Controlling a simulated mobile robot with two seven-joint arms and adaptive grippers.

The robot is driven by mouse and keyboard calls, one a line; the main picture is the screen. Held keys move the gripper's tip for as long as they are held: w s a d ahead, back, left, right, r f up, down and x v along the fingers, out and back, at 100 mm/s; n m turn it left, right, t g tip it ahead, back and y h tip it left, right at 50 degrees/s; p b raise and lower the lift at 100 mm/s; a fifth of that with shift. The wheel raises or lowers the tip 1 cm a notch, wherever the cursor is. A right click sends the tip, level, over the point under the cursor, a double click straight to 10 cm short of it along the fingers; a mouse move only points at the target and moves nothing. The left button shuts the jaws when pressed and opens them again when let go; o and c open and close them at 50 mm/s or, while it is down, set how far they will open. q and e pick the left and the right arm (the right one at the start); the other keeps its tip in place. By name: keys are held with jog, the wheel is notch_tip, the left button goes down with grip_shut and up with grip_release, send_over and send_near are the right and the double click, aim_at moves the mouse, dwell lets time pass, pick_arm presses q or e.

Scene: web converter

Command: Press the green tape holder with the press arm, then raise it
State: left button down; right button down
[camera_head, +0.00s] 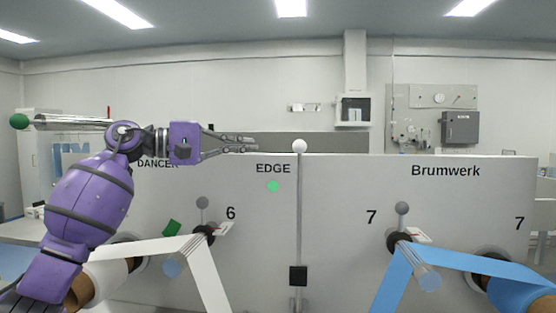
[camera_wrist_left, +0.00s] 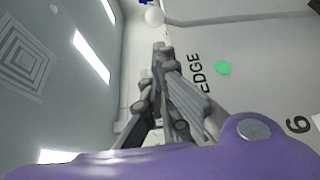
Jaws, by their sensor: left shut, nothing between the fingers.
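My left gripper (camera_head: 256,147) is shut and empty, reaching right in front of the top edge of the grey machine panel. It also shows shut in the left wrist view (camera_wrist_left: 160,48). A metal bar (camera_head: 70,123) with a green ball (camera_head: 19,121) at its left end lies left of my left wrist, partly hidden by the arm; I cannot tell whether it is the press arm. A small tilted green piece (camera_head: 172,228) shows on the panel above the white web; I cannot tell whether it is the tape holder. My right gripper is not in view.
A white ball (camera_head: 299,146) tops the post between the panels, just right of my left fingertips, and shows in the wrist view (camera_wrist_left: 154,16). A green light (camera_head: 273,186) sits under EDGE. White web (camera_head: 150,250) and blue web (camera_head: 455,262) run below on rollers.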

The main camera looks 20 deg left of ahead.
pick_arm(q)
jog(key=p+x, duration=0.2)
jog(key=x, duration=0.8)
